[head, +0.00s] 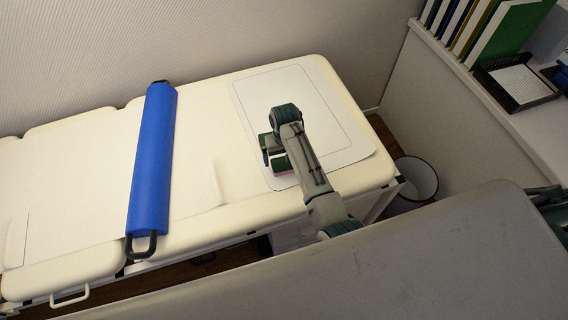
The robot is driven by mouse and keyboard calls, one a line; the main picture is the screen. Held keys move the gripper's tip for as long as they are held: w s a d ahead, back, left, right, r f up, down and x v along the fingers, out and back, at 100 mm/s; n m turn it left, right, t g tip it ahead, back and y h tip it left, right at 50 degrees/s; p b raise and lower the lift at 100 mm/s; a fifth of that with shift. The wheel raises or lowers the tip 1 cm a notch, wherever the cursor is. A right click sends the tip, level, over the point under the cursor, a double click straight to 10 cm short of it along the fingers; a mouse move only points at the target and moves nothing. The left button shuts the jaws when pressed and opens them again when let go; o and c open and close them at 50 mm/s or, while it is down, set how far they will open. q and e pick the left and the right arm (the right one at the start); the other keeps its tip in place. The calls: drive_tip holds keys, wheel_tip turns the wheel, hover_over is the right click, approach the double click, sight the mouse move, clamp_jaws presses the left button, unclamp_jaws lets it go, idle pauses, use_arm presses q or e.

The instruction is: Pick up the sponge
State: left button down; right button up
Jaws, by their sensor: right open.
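The sponge (281,165) shows as a small green piece with a pink edge on the white mat (340,110), on the right part of the cream padded table. My right gripper (271,155) is open and right at the sponge, with its fingers over or beside it. The gripper hides part of the sponge, and I cannot tell whether the fingers touch it. My left gripper is not in view.
A long blue roll (152,160) with black handles lies across the cream table (70,190), left of the mat. A grey surface (400,270) fills the lower right. A bin (416,180) stands by the table. Books (508,35) and a black tray (515,85) are on the white counter.

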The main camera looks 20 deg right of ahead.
sight(284, 163)
drive_tip(key=shift+f+p, duration=0.45)
drive_tip(key=shift+f, duration=1.7)
drive_tip(key=shift+a, duration=0.1)
drive_tip(key=c, duration=1)
